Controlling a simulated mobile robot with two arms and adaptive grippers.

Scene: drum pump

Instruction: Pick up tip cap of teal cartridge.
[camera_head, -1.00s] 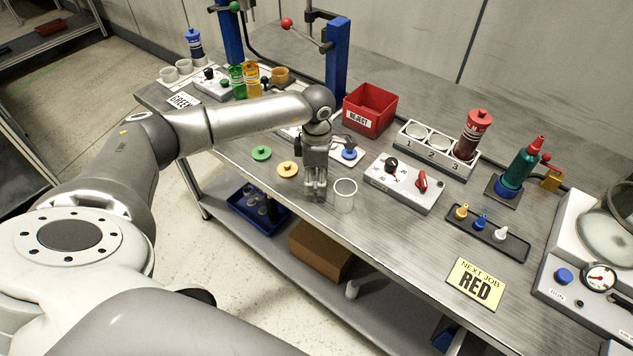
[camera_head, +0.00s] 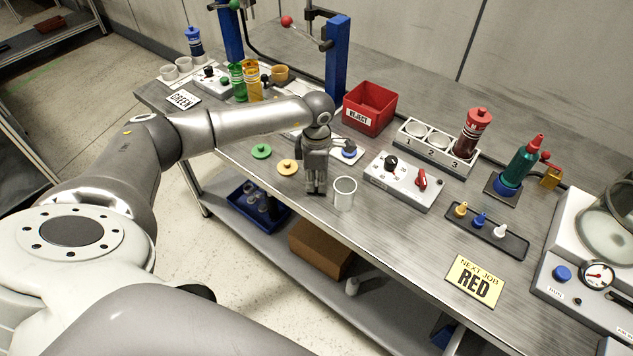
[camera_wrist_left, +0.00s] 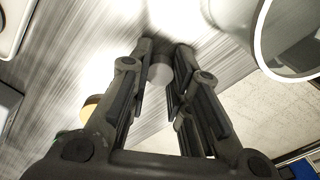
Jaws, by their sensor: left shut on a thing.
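The teal cartridge (camera_head: 522,168) stands at the right of the bench in a blue ring on a dark base, with a red tip (camera_head: 536,143) on top. My left gripper (camera_head: 316,190) is far to its left, pointing down near the bench's front edge, beside a clear cup (camera_head: 344,192). In the left wrist view its fingers (camera_wrist_left: 160,75) are closed around a small pale grey cylinder (camera_wrist_left: 159,74), partly hidden by the fingers. I cannot tell what this piece is. My right gripper is not in view.
A control box (camera_head: 402,183) with knobs and a tray of small nozzles (camera_head: 487,231) lie to the gripper's right. A red reject bin (camera_head: 369,108) and numbered rack (camera_head: 437,149) stand behind. Yellow (camera_head: 287,167) and green (camera_head: 261,151) discs lie to its left.

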